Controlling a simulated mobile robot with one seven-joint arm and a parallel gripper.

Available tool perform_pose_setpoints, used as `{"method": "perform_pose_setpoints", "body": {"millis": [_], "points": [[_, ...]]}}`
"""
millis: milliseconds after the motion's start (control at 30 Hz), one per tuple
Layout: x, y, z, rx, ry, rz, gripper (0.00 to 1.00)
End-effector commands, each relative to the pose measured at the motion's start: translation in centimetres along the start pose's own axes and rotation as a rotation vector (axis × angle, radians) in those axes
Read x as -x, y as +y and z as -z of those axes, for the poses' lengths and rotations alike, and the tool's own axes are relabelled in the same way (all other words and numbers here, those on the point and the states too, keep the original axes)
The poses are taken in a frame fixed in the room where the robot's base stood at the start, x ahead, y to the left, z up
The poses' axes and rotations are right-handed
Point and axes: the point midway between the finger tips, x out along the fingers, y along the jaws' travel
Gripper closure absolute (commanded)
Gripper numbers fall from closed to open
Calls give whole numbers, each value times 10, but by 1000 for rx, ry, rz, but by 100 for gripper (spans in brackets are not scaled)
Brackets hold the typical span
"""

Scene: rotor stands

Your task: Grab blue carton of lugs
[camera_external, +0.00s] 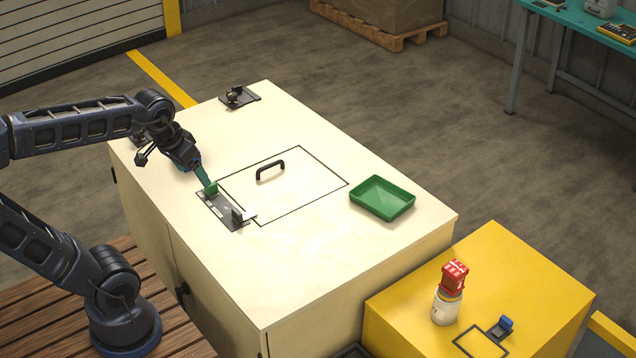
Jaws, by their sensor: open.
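I cannot make out a blue carton of lugs for certain. A small blue-green patch (181,165) shows beside my wrist on the cream cabinet top, mostly hidden by the arm, and I cannot tell what it is. My gripper (209,188) is open and points down at the left part of the cabinet top. Its green end is close above a dark plate with a grey upright bracket (238,215). I cannot tell if it touches the plate. Nothing is visibly held.
The cabinet top (330,260) has a black-handled hatch (270,170), a green tray (382,198) and a dark fixture (238,97). A yellow box (400,310) bears a red item (454,276) on a white container (445,308), and a blue bracket (501,327). The cabinet's front area is clear.

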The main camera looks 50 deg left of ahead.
Motion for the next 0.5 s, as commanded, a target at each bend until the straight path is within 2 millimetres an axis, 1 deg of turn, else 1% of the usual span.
{"method": "perform_pose_setpoints", "body": {"millis": [33, 100, 267, 367, 500], "points": [[-3, -8, 13, 47, -15, 9, 18], [-7, -18, 30, 112, -32, 19, 18], [-18, -46, 67, 262, -68, 45, 18], [-28, -66, 88, 356, -90, 62, 18], [-43, -100, 116, 488, -119, 86, 18]]}}
